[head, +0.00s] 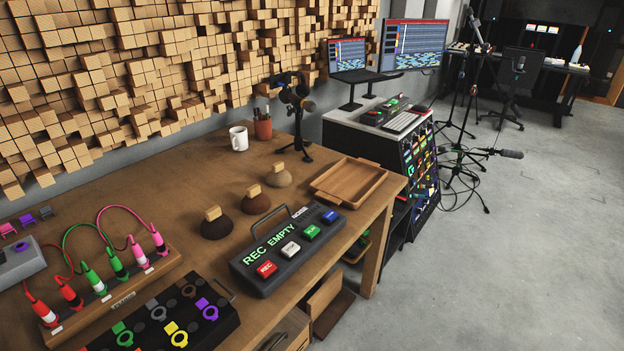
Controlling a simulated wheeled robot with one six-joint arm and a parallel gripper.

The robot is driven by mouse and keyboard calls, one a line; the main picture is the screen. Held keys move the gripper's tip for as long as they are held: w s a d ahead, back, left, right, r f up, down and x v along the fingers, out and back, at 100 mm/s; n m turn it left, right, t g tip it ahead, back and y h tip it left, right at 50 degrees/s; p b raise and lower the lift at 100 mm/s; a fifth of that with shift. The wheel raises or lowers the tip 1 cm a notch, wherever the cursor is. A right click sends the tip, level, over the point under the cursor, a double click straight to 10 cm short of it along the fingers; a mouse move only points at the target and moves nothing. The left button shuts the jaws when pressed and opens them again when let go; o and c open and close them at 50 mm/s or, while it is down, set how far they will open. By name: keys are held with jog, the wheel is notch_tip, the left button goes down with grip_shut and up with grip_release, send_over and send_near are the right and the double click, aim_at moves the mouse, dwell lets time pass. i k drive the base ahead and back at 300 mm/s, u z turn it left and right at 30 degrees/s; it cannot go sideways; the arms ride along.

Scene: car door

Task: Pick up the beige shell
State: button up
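Three rounded shells with small light wooden blocks on top stand in a slanting row on the wooden table, behind the button box. The beige shell (279,179) is the farthest and lies at the right end of the row. A brown shell (256,204) is in the middle, and a dark brown shell (216,228) is nearest. The beige shell stands apart from its neighbours with its block upright. My gripper is not in view.
A wooden tray (324,194) lies right of the beige shell. The button box (288,262) reads "REC EMPTY". A mug (239,138), pen cup (263,127) and microphone stand (298,135) are behind. Cable plugs (118,262) and a dark pedal board (190,335) fill the near left.

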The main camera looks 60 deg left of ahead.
aim_at(278, 177)
jog(key=u, duration=0.25)
jog(key=i, duration=1.3)
jog(key=u, duration=0.95)
jog(key=i, duration=1.1)
jog(key=u, duration=1.65)
jog(key=i, duration=0.55)
jog(key=u, duration=0.5)
